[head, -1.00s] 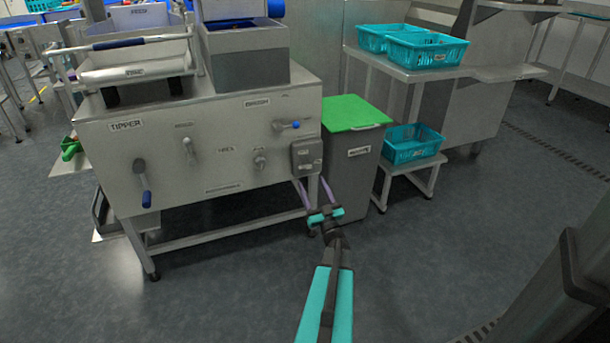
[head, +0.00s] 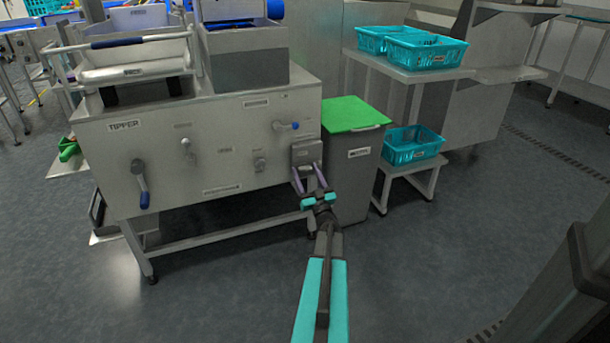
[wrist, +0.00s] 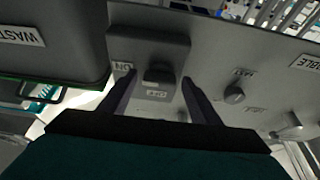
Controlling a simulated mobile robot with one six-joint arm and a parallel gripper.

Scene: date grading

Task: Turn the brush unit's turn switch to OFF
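The brush unit's turn switch (wrist: 158,75) is a small dark knob on a grey box (wrist: 182,45), between the fingers in the wrist view. An ON label (wrist: 122,66) is to its left and an OFF label (wrist: 157,93) is just below it. I cannot tell clearly which label the knob points at. In the head view the switch box (head: 306,152) is at the right end of the machine's front panel. My gripper (head: 306,171) is open just in front of the box's lower part. Its purple fingers stand either side of the knob; contact cannot be told.
A waste bin with a green lid (head: 352,113) stands close on the right. Teal crates (head: 413,145) are farther right. The floor in front is clear.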

